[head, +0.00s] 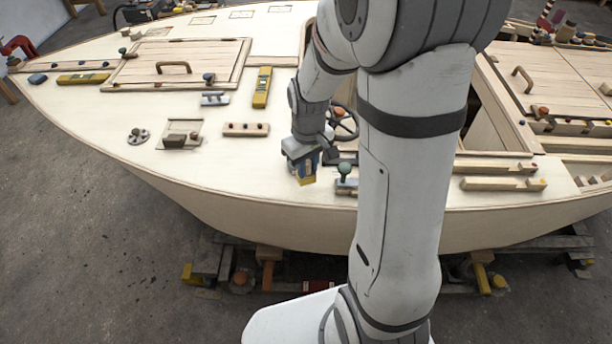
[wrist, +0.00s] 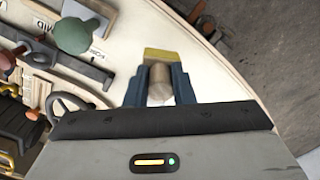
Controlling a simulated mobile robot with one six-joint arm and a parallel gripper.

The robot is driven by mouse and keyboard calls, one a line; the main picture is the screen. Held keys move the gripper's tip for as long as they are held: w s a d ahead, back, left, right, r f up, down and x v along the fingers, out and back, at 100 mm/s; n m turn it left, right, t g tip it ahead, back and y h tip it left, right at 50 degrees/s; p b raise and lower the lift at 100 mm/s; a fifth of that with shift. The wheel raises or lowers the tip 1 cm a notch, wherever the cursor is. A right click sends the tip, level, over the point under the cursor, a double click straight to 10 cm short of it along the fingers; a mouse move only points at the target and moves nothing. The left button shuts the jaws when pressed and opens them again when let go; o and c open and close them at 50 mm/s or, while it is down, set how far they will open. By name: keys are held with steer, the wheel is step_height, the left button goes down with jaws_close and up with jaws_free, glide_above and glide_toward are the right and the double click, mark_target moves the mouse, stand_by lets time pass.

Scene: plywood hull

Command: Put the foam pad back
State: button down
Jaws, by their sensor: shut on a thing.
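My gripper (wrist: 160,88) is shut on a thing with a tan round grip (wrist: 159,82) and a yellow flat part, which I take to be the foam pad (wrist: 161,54). In the head view my gripper (head: 303,168) holds the pad, its yellow part (head: 306,181) lowest, over the near edge of the deck. Whether the pad touches the deck is unclear. A green-knobbed tool (wrist: 72,36) stands beside it, also seen in the head view (head: 345,170). Partly hidden lettering shows on the deck near that knob.
The pale deck (head: 230,170) is clear left of my gripper. A wooden strip with knobs (head: 246,130), a yellow level (head: 262,87) and a dark block on a square plate (head: 175,141) lie further left. The hull edge drops to a grey floor (head: 120,260).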

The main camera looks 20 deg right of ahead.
mark_target(307, 173)
steer(key=shift+f, duration=1.8)
steer(key=shift+f, duration=0.1)
steer(key=c, duration=1.2)
jaws_free()
steer(key=shift+c, duration=0.2)
